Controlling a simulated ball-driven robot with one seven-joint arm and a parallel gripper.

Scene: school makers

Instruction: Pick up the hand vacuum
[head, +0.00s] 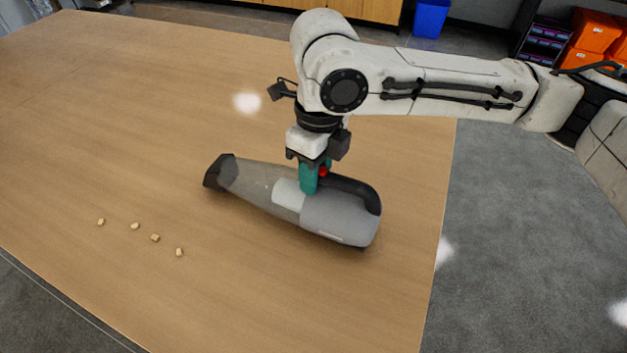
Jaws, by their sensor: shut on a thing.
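The hand vacuum (340,217) is grey with a black nozzle at its left end and a dark handle at its right. It lies on its side on the wooden table (110,80), near the table's right edge. My gripper (313,188) points down from above and its teal fingers are shut on the vacuum around its middle, by the handle. A small red part shows beside the fingers. The fingertips are partly hidden, and I cannot tell whether the vacuum is clear of the table.
Several small tan pieces (155,238) lie in a row on the table, left of and nearer than the vacuum. The table's left and far parts are clear. A blue bin (430,18) and orange bins (597,30) stand on the floor side beyond the table.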

